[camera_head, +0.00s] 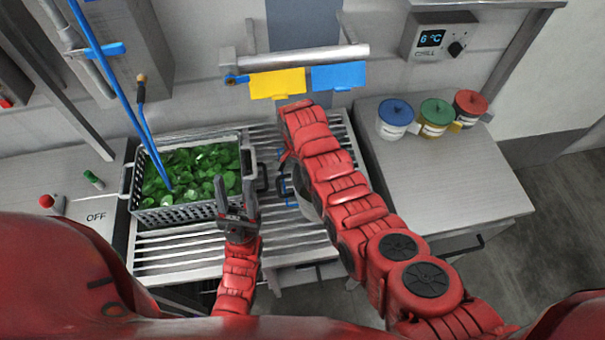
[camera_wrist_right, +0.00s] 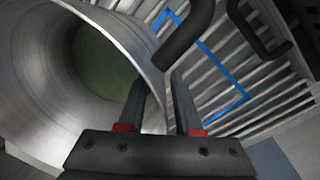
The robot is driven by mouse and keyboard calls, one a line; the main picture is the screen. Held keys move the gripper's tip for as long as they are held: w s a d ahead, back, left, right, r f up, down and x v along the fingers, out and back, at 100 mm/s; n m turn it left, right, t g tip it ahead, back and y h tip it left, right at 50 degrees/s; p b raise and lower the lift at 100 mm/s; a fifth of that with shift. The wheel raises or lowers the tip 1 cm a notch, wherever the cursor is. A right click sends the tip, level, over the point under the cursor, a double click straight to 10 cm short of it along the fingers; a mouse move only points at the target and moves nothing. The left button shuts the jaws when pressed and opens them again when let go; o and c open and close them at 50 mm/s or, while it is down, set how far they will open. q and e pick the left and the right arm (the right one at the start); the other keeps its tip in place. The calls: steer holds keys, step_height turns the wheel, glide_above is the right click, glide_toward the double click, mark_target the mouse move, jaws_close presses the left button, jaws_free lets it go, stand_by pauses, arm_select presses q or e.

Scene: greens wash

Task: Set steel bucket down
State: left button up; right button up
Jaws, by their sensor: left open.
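The steel bucket (camera_wrist_right: 110,35) fills the left of the right wrist view, its open mouth showing a dull green inside. In the head view a strip of the bucket (camera_head: 304,190) shows beside my right arm, which hides the rest. My right gripper's fingers (camera_wrist_right: 157,88) stand apart at the bucket's rim, with the wall reaching between them. A dark curved bar (camera_wrist_right: 186,38) lies near the fingertips; whether they grip anything is unclear. My left gripper (camera_head: 236,196) is open and empty at the front right corner of the crate of greens (camera_head: 185,214).
The slatted rack (camera_head: 180,260) carries the crate and has a blue outline (camera_wrist_right: 235,80) near the bucket. A steel counter (camera_head: 450,190) at right holds blue-, green- and red-lidded tubs. A blue hose (camera_head: 110,70) runs down into the crate. Yellow and blue cloths hang behind.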

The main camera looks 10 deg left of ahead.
steer(key=shift+r, duration=0.15)
steer(key=shift+w+r, duration=0.1)
steer(key=shift+w, duration=0.05)
steer(key=r, duration=0.2)
steer(key=r+b, duration=0.1)
steer(key=r, duration=0.3)
steer(key=shift+w+a+r+b, duration=0.15)
steer(key=shift+a+b, duration=0.1)
steer(key=shift+b, duration=0.15)
steer(key=r+p, duration=0.4)
steer(key=r, duration=0.1)
steer(key=shift+w+a+r, duration=0.15)
steer(key=shift+a+r, duration=0.05)
steer(key=shift+r, duration=0.05)
steer(key=shift+f, duration=0.1)
